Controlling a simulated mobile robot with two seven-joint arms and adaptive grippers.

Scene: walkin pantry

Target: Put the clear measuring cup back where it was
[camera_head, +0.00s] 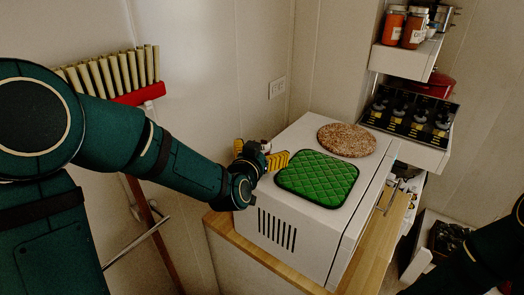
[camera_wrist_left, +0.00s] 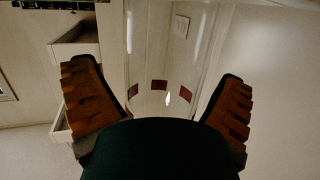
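The clear measuring cup (camera_wrist_left: 160,60) is see-through with dark red square marks. In the left wrist view it stands between the spread fingers of my left gripper (camera_wrist_left: 158,95), with a gap at each side. In the head view the left gripper (camera_head: 261,156), with yellow fingers, is at the back left edge of the white microwave top (camera_head: 300,135). A small pale and reddish bit of the cup (camera_head: 265,146) shows between the fingers; its base is hidden.
A green quilted pot holder (camera_head: 317,177) and a round brown mat (camera_head: 347,140) lie on the microwave. Shelves at the right hold jars (camera_head: 393,25) and a black rack (camera_head: 410,115).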

